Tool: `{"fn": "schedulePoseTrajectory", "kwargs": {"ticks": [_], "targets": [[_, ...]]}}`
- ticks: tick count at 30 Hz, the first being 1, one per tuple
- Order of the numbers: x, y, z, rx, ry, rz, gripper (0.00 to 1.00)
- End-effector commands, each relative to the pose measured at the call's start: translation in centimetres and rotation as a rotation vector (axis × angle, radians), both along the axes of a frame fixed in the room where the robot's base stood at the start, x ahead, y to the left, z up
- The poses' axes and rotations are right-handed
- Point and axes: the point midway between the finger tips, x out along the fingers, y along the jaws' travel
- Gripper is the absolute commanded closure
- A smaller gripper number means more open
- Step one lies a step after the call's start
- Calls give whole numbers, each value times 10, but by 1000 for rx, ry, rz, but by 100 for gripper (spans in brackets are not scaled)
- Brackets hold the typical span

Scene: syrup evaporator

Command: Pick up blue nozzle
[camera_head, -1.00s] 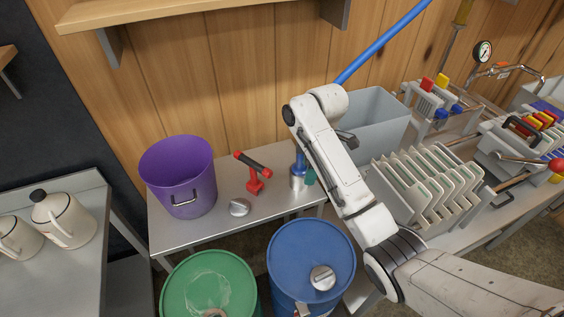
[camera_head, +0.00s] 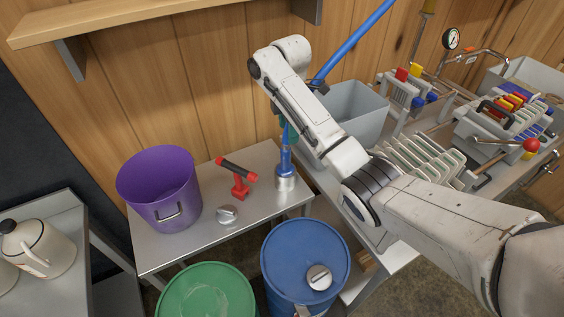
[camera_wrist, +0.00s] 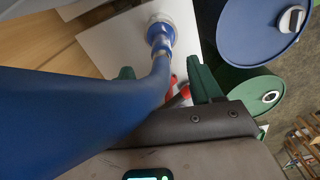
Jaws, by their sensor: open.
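The blue nozzle (camera_head: 286,162) stands upright on the metal table with a silver base (camera_head: 285,183) and a long blue tube (camera_head: 352,42) rising from it. In the wrist view the nozzle (camera_wrist: 161,42) runs up toward the camera, and its wide blue tube covers much of the left side. My gripper (camera_wrist: 162,74) is open, with its green fingers on either side of the blue shaft; I cannot tell whether they touch it. In the head view my gripper (camera_head: 291,128) is above the nozzle's base, partly hidden by my arm.
A red tool with a black grip (camera_head: 239,176), a round silver lid (camera_head: 227,214) and a purple bucket (camera_head: 159,190) stand left of the nozzle. Blue (camera_head: 303,258) and green (camera_head: 205,292) drums stand in front. A grey bin (camera_head: 357,112) is at the right.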

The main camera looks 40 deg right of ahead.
Motion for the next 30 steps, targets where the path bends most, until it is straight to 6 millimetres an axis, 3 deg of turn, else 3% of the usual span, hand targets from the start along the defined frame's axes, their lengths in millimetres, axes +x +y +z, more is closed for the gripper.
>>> {"fn": "schedulePoseTrajectory", "kwargs": {"ticks": [10, 17, 24, 30], "targets": [[0, 1, -45, 1, 0, -1, 36], [0, 2, -61, 1, 2, 0, 36], [2, 5, -95, 1, 2, -2, 36], [2, 5, -105, 0, 0, -2, 36]]}}
